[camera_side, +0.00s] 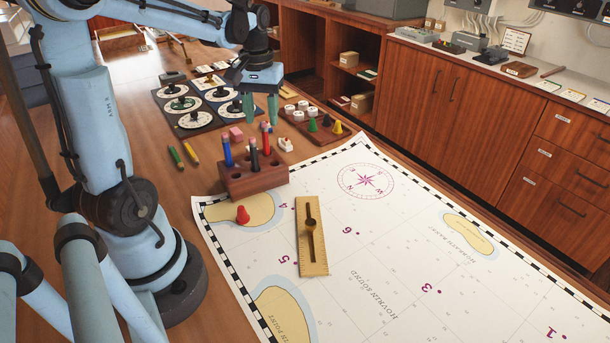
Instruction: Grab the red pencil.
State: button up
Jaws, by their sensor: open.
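The red pencil (265,141) stands upright in the wooden holder block (262,181), beside a black pencil (253,155) and a blue pencil (227,150). My gripper (261,120) points down with its two teal fingers apart and nothing between them. Its fingertips appear just above the red pencil's top, in line with it in this view. How far apart they are in depth I cannot tell. The lower part of the red pencil is hidden in the block.
Behind stands a tray of game pieces (335,139). The chart (400,260) carries a brass-coloured rule (305,250) and red pawn (242,216).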

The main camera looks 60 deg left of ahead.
aim_at(266, 146)
jog(key=shift+w+d+f, duration=0.1)
jog(key=shift+f, duration=1.35)
jog(key=shift+w+d+f, duration=0.1)
jog(key=shift+f, duration=1.35)
grip_shut()
